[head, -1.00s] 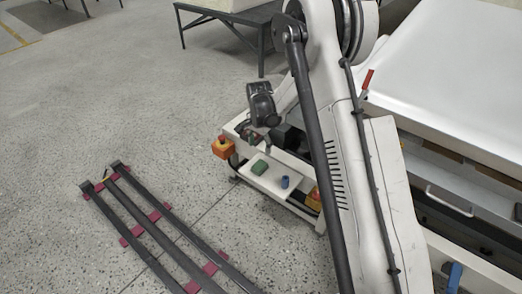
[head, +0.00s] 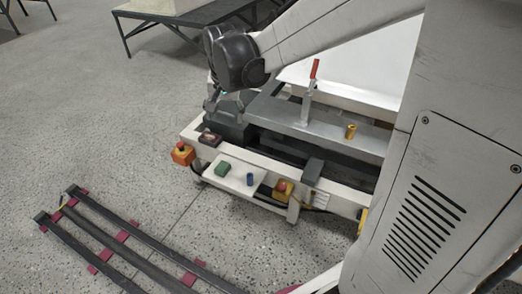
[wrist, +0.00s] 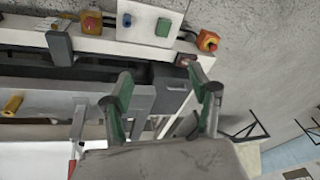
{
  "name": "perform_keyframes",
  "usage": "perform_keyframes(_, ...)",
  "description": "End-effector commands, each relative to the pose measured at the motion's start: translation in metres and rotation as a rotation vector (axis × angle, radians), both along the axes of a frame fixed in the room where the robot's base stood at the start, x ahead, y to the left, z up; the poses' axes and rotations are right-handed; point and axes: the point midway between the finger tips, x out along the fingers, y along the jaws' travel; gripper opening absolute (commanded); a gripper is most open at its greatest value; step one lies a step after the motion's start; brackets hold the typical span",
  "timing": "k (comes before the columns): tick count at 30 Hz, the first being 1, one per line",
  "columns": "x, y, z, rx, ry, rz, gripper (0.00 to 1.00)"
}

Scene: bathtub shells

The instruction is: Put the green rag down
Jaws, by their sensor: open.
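The green rag (head: 222,169) is a small folded block lying on the white shelf (head: 237,178) at the front of the white bench. It also shows in the wrist view (wrist: 163,27), near the top. A blue cylinder (head: 249,180) stands beside it on the same shelf, apart from it. My gripper (wrist: 167,84) is open, with green pads on its two fingers and nothing between them. It is apart from the rag. In the head view, the dark wrist end of my arm is above the bench's back left, and the fingers are hard to make out.
An orange box with a red button (head: 182,153) is at the bench's left end; another red button (head: 283,187) is right of the shelf. A red-handled lever (head: 314,70) stands upright by a yellow cylinder (head: 351,131). Dark rails (head: 130,243) lie on the floor.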

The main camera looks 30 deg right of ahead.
Motion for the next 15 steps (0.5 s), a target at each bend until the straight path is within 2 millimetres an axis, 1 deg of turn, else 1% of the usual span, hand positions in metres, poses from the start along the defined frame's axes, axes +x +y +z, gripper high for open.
perform_keyframes(1,-0.013,0.0,0.01,-0.006,-0.016,0.021,0.57)
perform_keyframes(6,-0.052,0.0,0.035,-0.033,-0.071,0.101,0.57)
perform_keyframes(10,-0.082,0.0,0.049,-0.056,-0.114,0.161,0.57)
perform_keyframes(15,-0.122,0.0,0.061,-0.091,-0.17,0.239,0.57)
